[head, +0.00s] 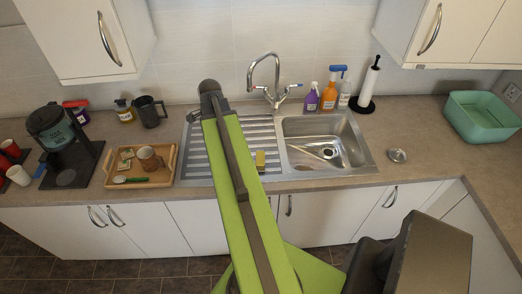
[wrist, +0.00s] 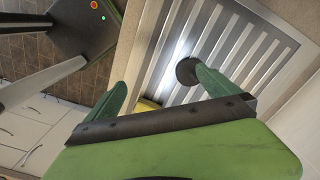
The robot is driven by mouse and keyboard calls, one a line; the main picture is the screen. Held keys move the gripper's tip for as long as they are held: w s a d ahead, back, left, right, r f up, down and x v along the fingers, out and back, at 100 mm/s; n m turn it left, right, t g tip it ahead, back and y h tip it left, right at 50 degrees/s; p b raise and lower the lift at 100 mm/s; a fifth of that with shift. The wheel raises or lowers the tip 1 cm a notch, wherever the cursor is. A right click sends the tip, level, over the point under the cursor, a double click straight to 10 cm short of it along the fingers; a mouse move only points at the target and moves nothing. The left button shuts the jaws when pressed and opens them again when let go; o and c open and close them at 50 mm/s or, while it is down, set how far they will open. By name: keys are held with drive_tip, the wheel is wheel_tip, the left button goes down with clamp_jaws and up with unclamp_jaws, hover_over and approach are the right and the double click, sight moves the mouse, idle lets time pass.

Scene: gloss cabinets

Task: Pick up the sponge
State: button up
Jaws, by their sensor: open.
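The sponge (head: 260,160) is a small yellow block on the right part of the sink's ribbed drainboard (head: 200,158), just beside my green arm. In the wrist view, a yellow piece of the sponge (wrist: 148,104) shows between the green fingers, near the left one; the rest is hidden behind the gripper's dark edge. My gripper (wrist: 152,80) is open, with its fingers wide apart over the drainboard and nothing held. I cannot tell how far above the sponge it is.
The sink basin (head: 326,146) lies right of the drainboard, with a tall tap (head: 264,76) behind. Spray bottles (head: 329,92) and a paper towel holder (head: 368,85) stand at the back. A wooden tray (head: 162,181) with a mug is at left. Wall cabinets hang above both sides.

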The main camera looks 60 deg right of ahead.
drive_tip(key=s+d+r+m+p, duration=0.2)
drive_tip(key=s+d+r+m, duration=0.2)
drive_tip(key=s+d+m, duration=0.6)
drive_tip(key=n+b, duration=0.2)
drive_tip(key=b, duration=1)
approach(260, 157)
wheel_tip(260, 157, down, 5)
drive_tip(key=shift+w+f, duration=0.1)
drive_tip(key=shift+f, duration=0.05)
wheel_tip(260, 157, down, 5)
drive_tip(key=b, duration=0.5)
drive_tip(key=shift+f, duration=0.1)
drive_tip(key=shift+r, duration=0.2)
drive_tip(key=c, duration=1.4)
drive_tip(key=shift+o, duration=0.2)
drive_tip(key=shift+r, duration=0.1)
